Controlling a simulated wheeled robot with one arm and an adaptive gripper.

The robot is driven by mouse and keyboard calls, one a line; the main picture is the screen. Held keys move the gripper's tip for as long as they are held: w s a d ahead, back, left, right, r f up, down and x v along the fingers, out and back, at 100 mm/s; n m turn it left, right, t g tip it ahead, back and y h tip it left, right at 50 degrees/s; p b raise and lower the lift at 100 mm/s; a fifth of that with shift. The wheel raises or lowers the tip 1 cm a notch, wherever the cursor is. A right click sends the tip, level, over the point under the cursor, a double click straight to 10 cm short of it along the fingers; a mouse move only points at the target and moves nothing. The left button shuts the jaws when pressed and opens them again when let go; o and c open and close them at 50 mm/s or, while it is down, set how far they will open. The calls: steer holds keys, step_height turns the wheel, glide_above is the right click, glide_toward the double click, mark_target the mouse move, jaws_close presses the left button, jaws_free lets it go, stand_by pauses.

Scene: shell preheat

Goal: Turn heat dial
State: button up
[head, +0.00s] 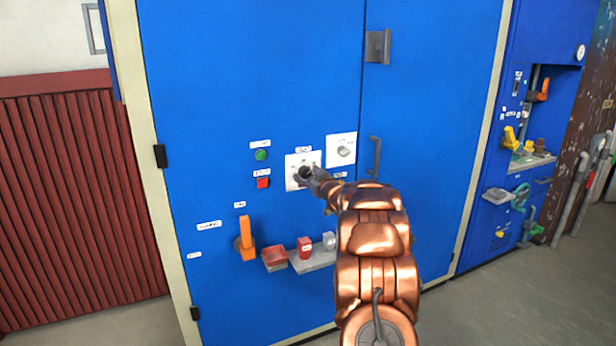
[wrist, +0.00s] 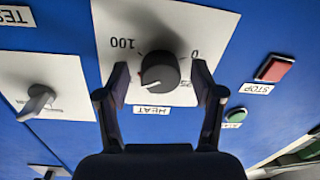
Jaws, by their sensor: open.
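The heat dial (wrist: 160,72) is a round dark knob on a white plate (wrist: 205,22) labelled HEAT, with marks 0 and 100, seen upside down in the wrist view. A pale mark shows near the knob's lower left edge there. My gripper (wrist: 160,76) is open, with one finger on each side of the dial. Small gaps seem to show between fingers and knob; contact is not clear. In the head view my gripper (head: 309,177) is at the white plate (head: 291,160) on the blue cabinet and partly hides the dial.
A second plate with a grey switch (head: 343,152) is to the right. A green button (head: 261,155) and red stop button (head: 263,183) are to the left. Below are an orange lever (head: 247,240) and a shelf (head: 312,262) with small containers. A door handle (head: 376,156) stands out on the right.

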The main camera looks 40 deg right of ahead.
steer(key=c, duration=1.1)
steer(key=shift+c, duration=0.2)
